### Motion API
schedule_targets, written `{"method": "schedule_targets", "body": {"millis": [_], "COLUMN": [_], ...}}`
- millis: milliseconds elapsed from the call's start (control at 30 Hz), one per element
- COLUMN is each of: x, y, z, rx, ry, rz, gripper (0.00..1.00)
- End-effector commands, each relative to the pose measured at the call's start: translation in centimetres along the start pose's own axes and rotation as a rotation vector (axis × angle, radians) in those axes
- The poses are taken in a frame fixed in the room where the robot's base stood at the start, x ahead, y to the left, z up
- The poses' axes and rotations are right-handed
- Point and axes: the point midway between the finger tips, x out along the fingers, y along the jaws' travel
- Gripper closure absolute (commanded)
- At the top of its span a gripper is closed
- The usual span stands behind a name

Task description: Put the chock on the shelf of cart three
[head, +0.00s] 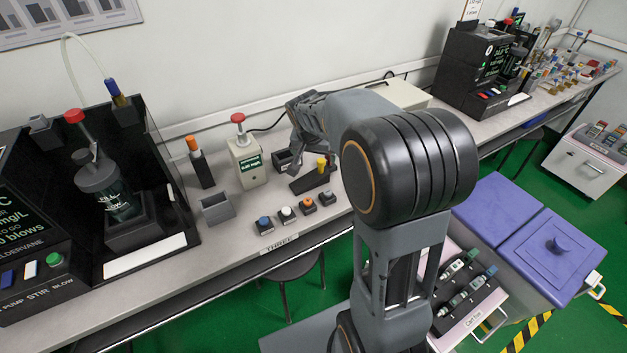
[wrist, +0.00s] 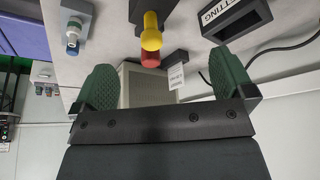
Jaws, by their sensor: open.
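A dark wedge-shaped piece (head: 308,181), which may be the chock, lies on the bench below my gripper, with a yellow-topped part beside or on it; I cannot tell which. In the wrist view a yellow-and-red knob (wrist: 151,40) stands at a dark block beyond my fingers. My gripper (head: 297,135) is over the bench, partly behind my arm. Its green fingers (wrist: 165,82) are apart, with nothing clearly held between them. A white cart with a small label (head: 472,320) stands at lower right, its number unclear. Another white cart (head: 583,168) stands at far right.
The bench (head: 250,215) carries a grey open box (head: 217,208), several coloured buttons, a white tester (head: 247,162) and an orange-topped probe (head: 199,163). A dark stirring station (head: 120,190) fills the left. Purple-lidded bins (head: 553,245) stand at right. A stool (head: 290,270) is below the bench.

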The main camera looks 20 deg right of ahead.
Motion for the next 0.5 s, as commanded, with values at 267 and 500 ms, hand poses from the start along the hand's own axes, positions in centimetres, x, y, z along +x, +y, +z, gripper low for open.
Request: {"method": "schedule_targets", "body": {"millis": [267, 500], "x": [3.6, 5.0], "y": [0.0, 0.2], "z": [0.1, 0.2], "rx": [-0.003, -0.002], "ry": [-0.001, -0.002], "rz": [0.001, 0.001], "gripper": [0.0, 0.0]}}
